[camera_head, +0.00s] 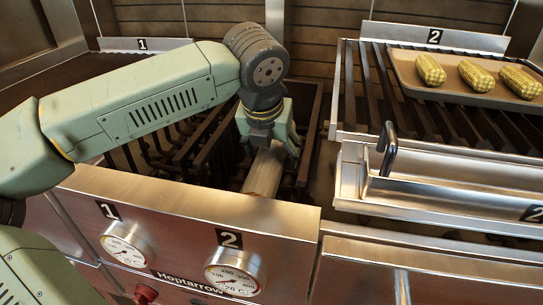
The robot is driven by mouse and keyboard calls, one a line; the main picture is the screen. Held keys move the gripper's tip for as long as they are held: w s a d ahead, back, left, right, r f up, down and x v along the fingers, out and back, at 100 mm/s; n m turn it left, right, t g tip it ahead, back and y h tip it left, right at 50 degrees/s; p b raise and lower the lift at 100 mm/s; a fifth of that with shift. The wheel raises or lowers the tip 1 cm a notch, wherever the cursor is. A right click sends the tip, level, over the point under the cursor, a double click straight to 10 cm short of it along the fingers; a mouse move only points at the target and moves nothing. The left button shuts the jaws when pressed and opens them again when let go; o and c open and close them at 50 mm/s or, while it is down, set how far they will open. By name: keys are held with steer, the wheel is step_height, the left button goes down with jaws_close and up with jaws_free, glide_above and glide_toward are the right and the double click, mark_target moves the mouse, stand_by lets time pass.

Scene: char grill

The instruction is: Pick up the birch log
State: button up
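The birch log (264,173) is a pale, light-brown piece lying in the dark grill well, with its near end close to the steel front panel. My gripper (268,150) points down over the log's far part, with its green fingers on either side of it. The fingertips are partly hidden by the log and by the gripper's own body, so I cannot tell whether they touch the log. The far end of the log is hidden under the gripper.
Dark metal bars (205,150) surround the log in the well. A steel front panel (185,215) with two gauges stands before it. At right, a steel drawer (440,185) with a black handle (388,150) sticks out below a grate holding a tray (480,98) of corn cobs (476,76).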

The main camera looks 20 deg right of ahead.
steer(key=c, duration=1.4)
steer(key=shift+r, duration=0.1)
